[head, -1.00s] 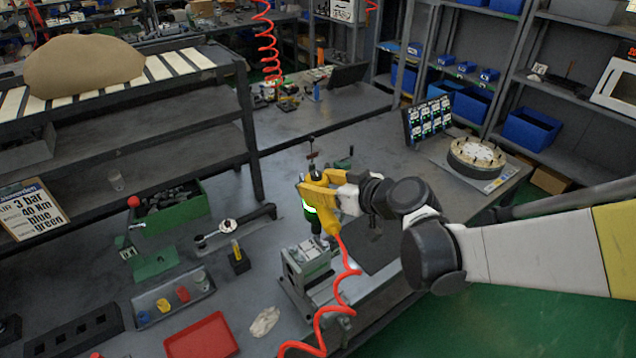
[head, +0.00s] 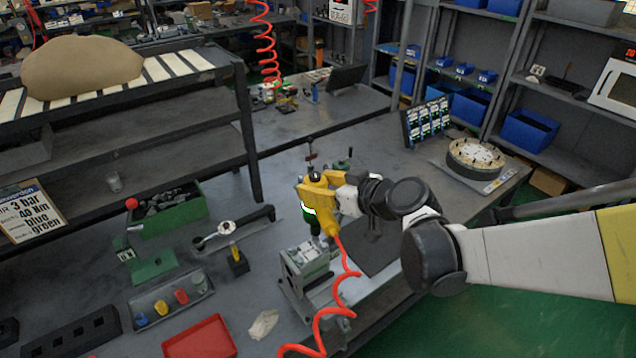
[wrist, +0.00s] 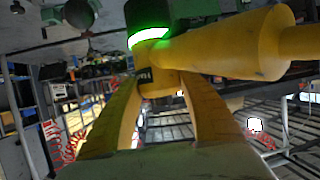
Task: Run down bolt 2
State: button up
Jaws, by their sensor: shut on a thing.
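My gripper (head: 340,190) is shut on a yellow power tool (head: 328,222) with a dark head and a glowing green ring. The tool is held upright over the grey metal valve block (head: 306,257) near the bench's front edge. In the wrist view, the yellow tool (wrist: 235,48) fills the upper part, between the two yellow fingers of my gripper (wrist: 160,85). Its green ring shows at the top. Bolt 2 and the tool's lower tip cannot be made out, so I cannot tell whether they touch.
A red coiled hose (head: 345,290) hangs from the tool across the block's right side. A torque wrench (head: 235,228), a grey tray (head: 172,298) with coloured pieces, a red tray (head: 200,340) and a green bin (head: 172,212) lie to the left. A round flange (head: 474,155) stands at the right.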

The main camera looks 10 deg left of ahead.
aim_at(317, 175)
jog(key=shift+f+b, duration=1.05)
jog(key=shift+b, duration=0.15)
dwell(1.7)
jog(key=shift+r, duration=0.15)
jog(key=shift+r+p, duration=2.7)
jog(key=shift+r, duration=0.8)
jog(key=shift+f, duration=0.2)
